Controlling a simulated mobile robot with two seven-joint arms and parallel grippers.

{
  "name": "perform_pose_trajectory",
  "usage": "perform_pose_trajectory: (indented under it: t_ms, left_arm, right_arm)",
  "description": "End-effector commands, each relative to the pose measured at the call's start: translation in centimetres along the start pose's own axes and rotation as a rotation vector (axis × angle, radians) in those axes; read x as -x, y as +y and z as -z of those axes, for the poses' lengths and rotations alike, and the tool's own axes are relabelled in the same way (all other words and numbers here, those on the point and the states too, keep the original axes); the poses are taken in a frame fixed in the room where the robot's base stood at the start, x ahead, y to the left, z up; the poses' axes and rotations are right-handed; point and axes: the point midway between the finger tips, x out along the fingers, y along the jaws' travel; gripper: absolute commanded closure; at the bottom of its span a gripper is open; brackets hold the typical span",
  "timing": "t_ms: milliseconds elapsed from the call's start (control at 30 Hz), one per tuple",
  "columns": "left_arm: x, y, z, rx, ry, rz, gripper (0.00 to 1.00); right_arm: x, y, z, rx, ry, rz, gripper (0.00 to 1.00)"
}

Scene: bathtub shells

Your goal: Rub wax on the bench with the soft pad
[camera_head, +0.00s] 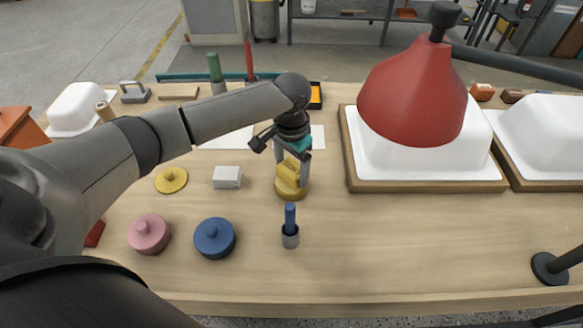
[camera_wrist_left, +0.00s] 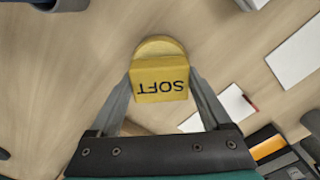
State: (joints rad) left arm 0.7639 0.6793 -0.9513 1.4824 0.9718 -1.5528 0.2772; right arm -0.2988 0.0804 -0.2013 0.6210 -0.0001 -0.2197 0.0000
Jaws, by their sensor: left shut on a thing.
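My left gripper (camera_head: 291,170) is shut on the yellow soft pad (camera_head: 291,188), a round disc with a block-shaped grip on top. The left wrist view shows the block (camera_wrist_left: 160,84) between the two fingers, marked SOFT, with the disc's rounded edge beyond it. The pad is at or just above the wooden bench (camera_head: 390,235); I cannot tell whether it touches. No wax can be made out on the bare wood. My right gripper is not in view.
A white block (camera_head: 227,177), yellow disc (camera_head: 171,187), pink disc (camera_head: 149,235) and blue disc (camera_head: 214,241) lie left. A red lamp shade (camera_head: 412,95) hangs before a white shell (camera_head: 375,160).

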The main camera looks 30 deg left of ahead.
Motion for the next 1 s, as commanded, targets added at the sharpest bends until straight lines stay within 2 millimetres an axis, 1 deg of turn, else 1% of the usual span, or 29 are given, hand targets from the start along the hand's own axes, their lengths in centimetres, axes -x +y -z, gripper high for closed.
perform_pose_trajectory:
  t_ms: [467, 1000]
  left_arm:
    - [0.03, -0.02, 0.0, 0.0, 0.0, 0.0, 0.63]
    - [-0.56, 0.01, -0.01, 0.0, 0.0, -0.001, 0.63]
  right_arm:
    - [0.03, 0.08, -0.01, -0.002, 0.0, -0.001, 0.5]
    - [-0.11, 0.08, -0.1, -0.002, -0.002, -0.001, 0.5]
